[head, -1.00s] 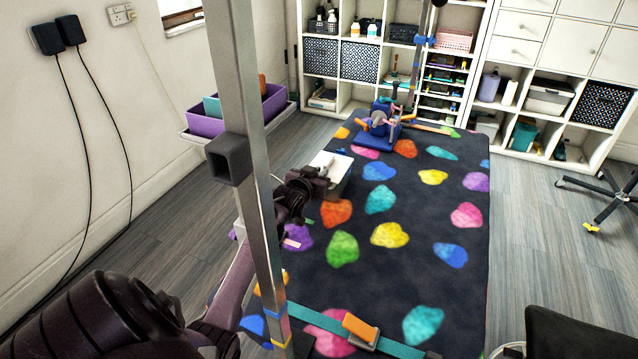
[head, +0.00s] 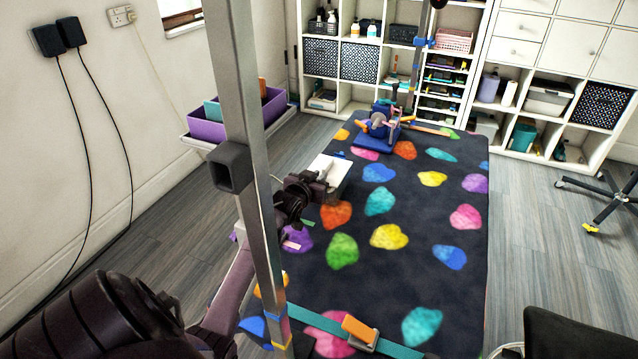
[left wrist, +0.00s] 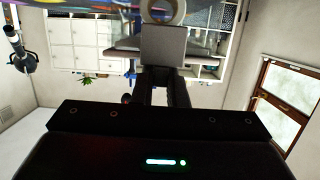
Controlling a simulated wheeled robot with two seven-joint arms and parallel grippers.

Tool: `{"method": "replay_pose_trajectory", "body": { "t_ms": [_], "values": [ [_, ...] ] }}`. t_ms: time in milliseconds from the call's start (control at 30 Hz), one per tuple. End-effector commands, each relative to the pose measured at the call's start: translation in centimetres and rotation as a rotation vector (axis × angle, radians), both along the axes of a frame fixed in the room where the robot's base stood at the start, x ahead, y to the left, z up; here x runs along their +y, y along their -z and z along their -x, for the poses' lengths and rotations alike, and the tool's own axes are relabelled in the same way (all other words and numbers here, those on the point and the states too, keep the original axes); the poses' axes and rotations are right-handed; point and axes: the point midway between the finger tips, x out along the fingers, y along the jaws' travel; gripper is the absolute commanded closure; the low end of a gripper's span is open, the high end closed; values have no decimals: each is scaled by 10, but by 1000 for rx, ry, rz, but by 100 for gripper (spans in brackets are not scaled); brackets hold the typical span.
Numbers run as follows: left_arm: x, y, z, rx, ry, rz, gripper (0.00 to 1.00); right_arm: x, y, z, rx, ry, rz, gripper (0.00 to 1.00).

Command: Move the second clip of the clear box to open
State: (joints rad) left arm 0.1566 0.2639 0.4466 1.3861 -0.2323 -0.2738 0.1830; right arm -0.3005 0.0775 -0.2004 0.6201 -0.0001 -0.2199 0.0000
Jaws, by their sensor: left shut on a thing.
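The clear box (head: 342,186) stands on the left side of the patterned table, with a pale top (head: 326,163) and a greyish side showing. My left gripper (head: 326,174) is at the near left edge of its top, partly covering it. In the left wrist view my left gripper's dark fingers (left wrist: 164,76) are closed against a flat grey piece (left wrist: 164,45), with a pale ring beyond it. I cannot tell the clips apart or whether either is open. My right gripper is not in view.
A metal post (head: 250,150) rises in front of the table's left side. A teal strap with an orange buckle (head: 358,328) crosses the near end. A blue device (head: 380,128) stands at the far end. The table's middle and right are clear.

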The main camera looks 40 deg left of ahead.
Motion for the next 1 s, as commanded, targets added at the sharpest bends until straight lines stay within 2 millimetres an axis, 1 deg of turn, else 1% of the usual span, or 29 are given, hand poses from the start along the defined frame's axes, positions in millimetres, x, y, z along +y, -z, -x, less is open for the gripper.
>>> {"method": "replay_pose_trajectory", "body": {
  "t_ms": [33, 433, 667, 1000],
  "values": [
    [-1, 2, 4, 9, 0, 3, 100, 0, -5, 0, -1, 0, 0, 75],
    [-2, 6, 7, 10, 0, 4, 100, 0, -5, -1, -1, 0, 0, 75],
    [-6, 11, 17, 14, 1, 6, 100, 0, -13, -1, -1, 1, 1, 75],
    [-7, 17, 20, 19, 0, 8, 100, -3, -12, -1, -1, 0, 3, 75]
  ]
}}
